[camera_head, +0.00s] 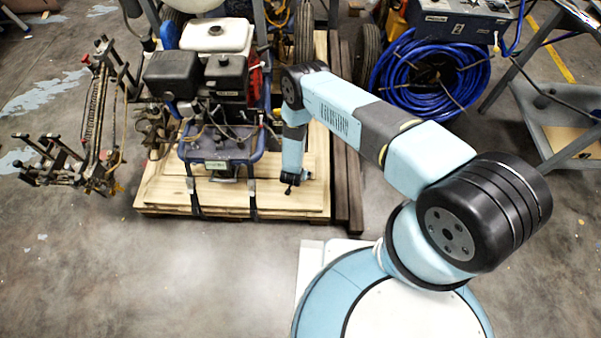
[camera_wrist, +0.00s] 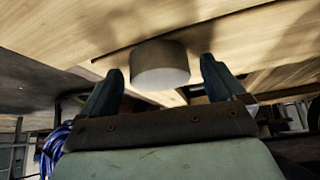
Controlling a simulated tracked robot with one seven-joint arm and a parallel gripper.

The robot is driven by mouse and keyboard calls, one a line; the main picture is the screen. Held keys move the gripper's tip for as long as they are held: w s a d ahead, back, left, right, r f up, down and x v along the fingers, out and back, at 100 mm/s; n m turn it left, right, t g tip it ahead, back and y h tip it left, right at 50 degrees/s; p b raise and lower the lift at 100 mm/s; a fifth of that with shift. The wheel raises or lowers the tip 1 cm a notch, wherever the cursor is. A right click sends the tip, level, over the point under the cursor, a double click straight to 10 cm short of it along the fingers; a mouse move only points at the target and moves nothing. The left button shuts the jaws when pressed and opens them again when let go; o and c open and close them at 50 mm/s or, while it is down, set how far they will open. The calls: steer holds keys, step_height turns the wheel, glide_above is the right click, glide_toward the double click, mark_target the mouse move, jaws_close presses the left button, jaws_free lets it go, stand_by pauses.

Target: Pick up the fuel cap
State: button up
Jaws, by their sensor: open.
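A short, grey, round cap, which looks like the fuel cap (camera_wrist: 160,70), sits against the pale wooden boards in the wrist view. My gripper (camera_wrist: 161,66) is open, with one dark finger on each side of the cap. Gaps show between the cap and both fingers, so the grip is not closed on it. In the head view, my gripper (camera_head: 290,184) is low over the front right part of the wooden pallet (camera_head: 165,196). I cannot make out the cap there; my arm and gripper may hide it.
The line striper's engine (camera_head: 205,80) stands on the pallet, left of my arm, with straps (camera_head: 252,195) running over the front edge. A coiled blue hose (camera_head: 430,80) is at the back right. A metal frame (camera_head: 95,120) stands at left. The floor in front is clear.

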steer(key=shift+c, duration=0.4)
steer(key=c, duration=1.1)
